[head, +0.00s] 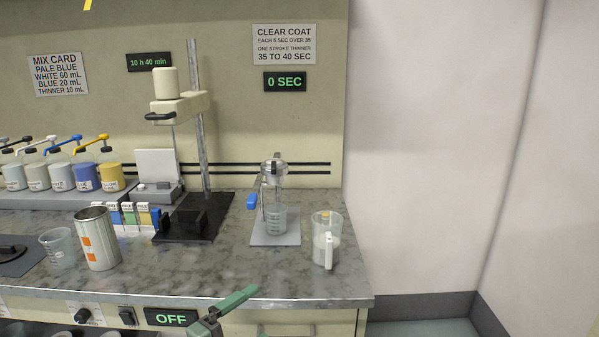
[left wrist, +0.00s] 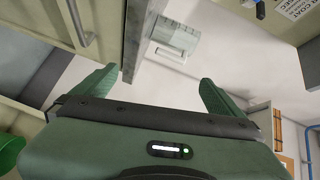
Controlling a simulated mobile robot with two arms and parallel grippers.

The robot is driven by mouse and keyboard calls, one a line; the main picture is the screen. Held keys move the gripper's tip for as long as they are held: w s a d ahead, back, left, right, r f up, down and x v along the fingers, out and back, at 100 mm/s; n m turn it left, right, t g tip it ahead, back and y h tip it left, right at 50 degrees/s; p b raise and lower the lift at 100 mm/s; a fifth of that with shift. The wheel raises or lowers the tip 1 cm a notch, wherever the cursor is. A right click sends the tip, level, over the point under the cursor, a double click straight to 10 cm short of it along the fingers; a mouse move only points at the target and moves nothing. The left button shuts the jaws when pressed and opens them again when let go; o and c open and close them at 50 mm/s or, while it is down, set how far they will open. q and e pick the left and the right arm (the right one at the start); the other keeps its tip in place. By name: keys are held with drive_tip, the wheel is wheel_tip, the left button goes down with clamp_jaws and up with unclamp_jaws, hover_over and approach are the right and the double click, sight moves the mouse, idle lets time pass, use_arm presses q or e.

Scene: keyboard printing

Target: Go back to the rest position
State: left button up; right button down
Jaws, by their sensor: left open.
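My left gripper (head: 226,311) is at the bottom of the head view, in front of the counter's front edge, with only its green end showing. In the left wrist view my left gripper (left wrist: 158,76) has its two green fingers spread apart with nothing between them. My right gripper is in neither view.
On the counter (head: 190,273) stand a clear beaker (head: 58,250), a metal can (head: 97,245), a press-like stand (head: 196,130), a cup stand (head: 274,170) over a beaker (head: 275,222), and a handled jug (head: 326,250). Open floor lies right of the counter.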

use_arm(q)
drive_tip(key=s+a+f+n+g+y, duration=0.2)
drive_tip(key=s+a+f+n+y, duration=0.2)
drive_tip(key=s+f+n+y, duration=0.65)
drive_tip(key=s+a+f+n+g, duration=0.4)
drive_tip(key=s+n, duration=0.1)
drive_tip(key=s, duration=0.5)
drive_tip(key=s+a+f+n+g, duration=0.35)
drive_tip(key=s+n, duration=0.25)
drive_tip(key=s, duration=0.4)
wheel_tip(320, 180, down, 26)
drive_tip(key=s+g, duration=0.2)
drive_tip(key=s+a+f+p, duration=0.1)
drive_tip(key=s+a+f, duration=0.1)
drive_tip(key=s+f, duration=1.4)
drive_tip(key=shift+s+a+g+y, duration=0.35)
drive_tip(key=shift+s+g, duration=0.1)
drive_tip(key=shift+s, duration=0.1)
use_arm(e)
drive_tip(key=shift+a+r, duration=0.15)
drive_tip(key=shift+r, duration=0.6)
use_arm(q)
drive_tip(key=shift+m, duration=0.25)
